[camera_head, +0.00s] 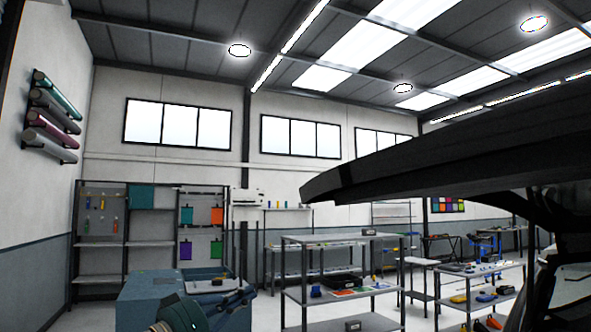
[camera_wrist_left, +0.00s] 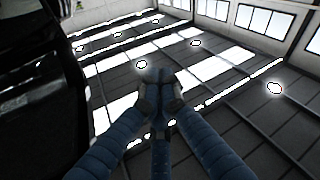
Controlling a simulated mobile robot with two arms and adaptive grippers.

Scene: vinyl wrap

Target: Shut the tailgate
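The tailgate (camera_head: 450,150) is a large dark panel at the right of the head view. It stands raised and open, reaching leftward above the shelves. The dark vehicle body (camera_wrist_left: 40,90) fills the left of the left wrist view. My left gripper (camera_head: 246,292) is low in the head view, well below and left of the tailgate's edge, and not touching it. In the left wrist view its blue fingers (camera_wrist_left: 158,88) come together at the tips with nothing visible between them, against the ceiling. My right gripper is not in view.
A blue-grey cabinet (camera_head: 150,300) stands behind my left gripper. A metal shelf rack (camera_head: 335,245) with small items stands in the middle, and a tool table (camera_head: 480,272) is at the right. Vinyl rolls (camera_head: 52,118) hang on the left wall. The air left of the tailgate is clear.

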